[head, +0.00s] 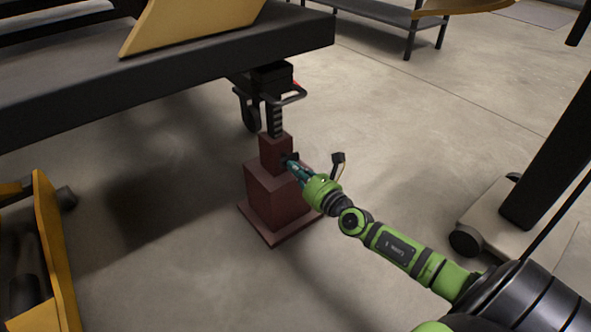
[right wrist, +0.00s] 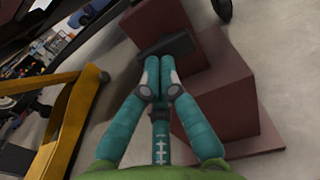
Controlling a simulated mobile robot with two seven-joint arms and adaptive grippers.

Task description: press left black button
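A dark red-brown stepped pedestal (head: 274,197) stands on the floor under the corner of a dark table. A small black block (head: 289,156), which looks like the button, sits on the side of its upper part. In the right wrist view the black block (right wrist: 178,46) juts from the red-brown wall. My right gripper (head: 291,164) reaches in from the right. In the right wrist view its teal fingers (right wrist: 159,62) are together, with nothing between them. The tips are at the block's near edge; I cannot tell whether they touch it. My left gripper is not in view.
The dark table edge (head: 180,82) overhangs at upper left, with a black jack-like post (head: 273,100) above the pedestal. A yellow frame (head: 55,255) stands at lower left. A wheeled base (head: 495,215) is at right. The floor between is clear.

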